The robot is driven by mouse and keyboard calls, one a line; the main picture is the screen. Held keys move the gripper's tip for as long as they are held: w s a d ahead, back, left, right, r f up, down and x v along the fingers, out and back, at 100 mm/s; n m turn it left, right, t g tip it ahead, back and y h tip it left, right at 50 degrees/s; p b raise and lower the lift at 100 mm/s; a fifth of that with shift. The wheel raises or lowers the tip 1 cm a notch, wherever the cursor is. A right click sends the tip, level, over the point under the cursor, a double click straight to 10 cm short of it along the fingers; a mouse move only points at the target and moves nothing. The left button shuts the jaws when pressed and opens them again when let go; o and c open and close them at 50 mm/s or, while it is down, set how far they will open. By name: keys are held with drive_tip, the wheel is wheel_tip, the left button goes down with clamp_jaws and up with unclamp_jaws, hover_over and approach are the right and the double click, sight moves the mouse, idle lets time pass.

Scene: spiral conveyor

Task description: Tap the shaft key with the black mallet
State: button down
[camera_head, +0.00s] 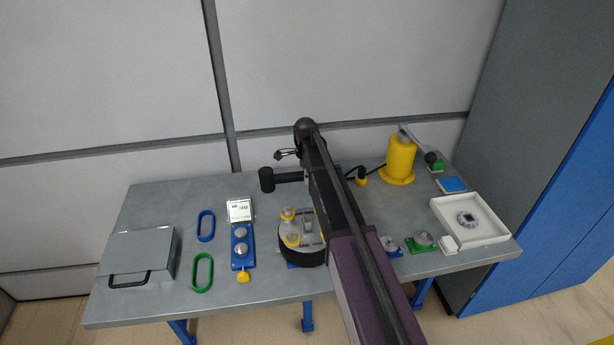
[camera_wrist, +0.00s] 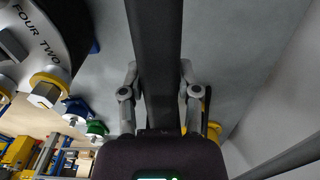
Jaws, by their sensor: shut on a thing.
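The black mallet shows in the head view with its dark head (camera_head: 267,180) left of my arm and its handle running right until the arm hides it. In the wrist view my gripper (camera_wrist: 158,72) is shut on the black mallet handle (camera_wrist: 155,35), which runs up out of the picture between the two fingers. In the head view the arm hides most of the gripper. A black-sided round drum (camera_head: 300,255) with yellow-collared fittings stands in front of the mallet. I cannot identify the shaft key for certain.
On the grey table (camera_head: 150,205) are a grey case (camera_head: 138,255), blue (camera_head: 206,225) and green (camera_head: 202,272) rings, a blue two-button box (camera_head: 241,247), a yellow cylinder (camera_head: 400,160) and a white tray (camera_head: 445,210). A wall stands behind. The table's back left is clear.

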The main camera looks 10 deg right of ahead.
drive_tip(key=shift+r, duration=0.15)
wheel_tip(320, 180, up, 7)
drive_tip(key=p, duration=0.7)
drive_tip(key=shift+f+b, duration=0.4)
drive_tip(key=shift+f, duration=0.2)
drive_tip(key=shift+d, duration=0.1)
